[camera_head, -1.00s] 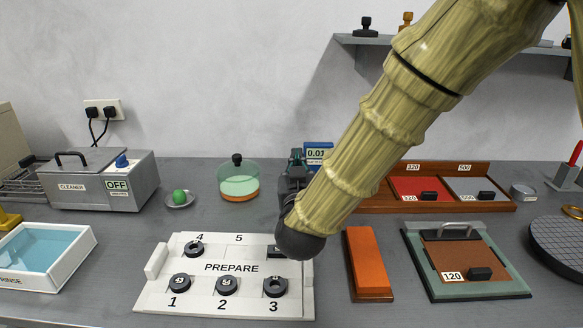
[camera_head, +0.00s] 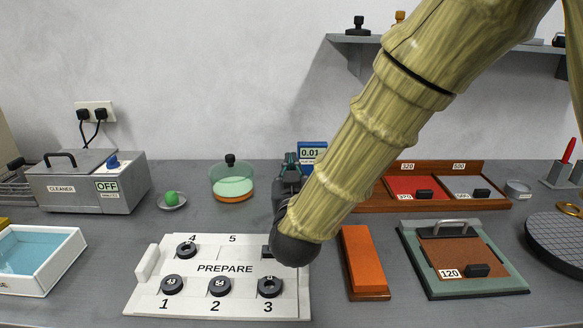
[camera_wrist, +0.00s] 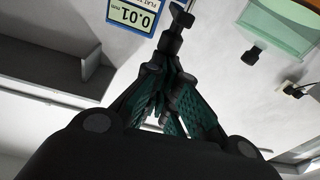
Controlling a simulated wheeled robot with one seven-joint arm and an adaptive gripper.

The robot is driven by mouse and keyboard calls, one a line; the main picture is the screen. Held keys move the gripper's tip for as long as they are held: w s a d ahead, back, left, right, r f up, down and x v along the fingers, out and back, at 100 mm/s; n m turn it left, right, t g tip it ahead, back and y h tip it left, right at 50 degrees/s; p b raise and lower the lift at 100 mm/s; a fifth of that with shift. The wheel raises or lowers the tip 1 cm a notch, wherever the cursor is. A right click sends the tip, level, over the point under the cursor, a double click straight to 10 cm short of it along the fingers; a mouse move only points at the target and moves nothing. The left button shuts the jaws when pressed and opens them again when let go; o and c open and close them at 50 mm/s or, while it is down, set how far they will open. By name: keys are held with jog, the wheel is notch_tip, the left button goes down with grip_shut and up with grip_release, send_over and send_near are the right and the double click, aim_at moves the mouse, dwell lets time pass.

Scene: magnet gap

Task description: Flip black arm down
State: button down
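A blue gauge with a 0.01 display (camera_head: 312,152) stands at the back of the bench, partly behind my arm. It also shows at the top of the wrist view (camera_wrist: 132,14). Beside it there is a black part on a thin metal rod (camera_wrist: 181,20). I cannot tell for sure whether this is the black arm. My gripper (camera_wrist: 166,72) has its dark, teal-padded fingers drawn together just below that black part. Whether they touch it is unclear.
The white PREPARE board (camera_head: 148,300) with black numbered pieces lies below my wrist. An orange block (camera_head: 364,262) and a green-framed 120 plate (camera_head: 420,272) are at right. A lidded glass dish (camera_head: 231,183) stands left of my gripper. A wall shelf (camera_head: 352,40) is above.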

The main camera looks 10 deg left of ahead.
jog(key=r+p, duration=0.2)
jog(key=r, duration=0.1)
jog(key=r+p, duration=0.1)
jog(key=shift+w+a+r, duration=0.2)
jog(key=shift+w+r, duration=0.05)
jog(key=s+d+f, duration=0.1)
jog(key=s+f, duration=0.1)
jog(key=s, duration=0.7)
jog(key=shift+s+d+f+b, duration=0.25)
jog(key=shift+s+d+b, duration=0.05)
jog(key=shift+b, duration=0.15)
jog(key=shift+d+f, duration=0.1)
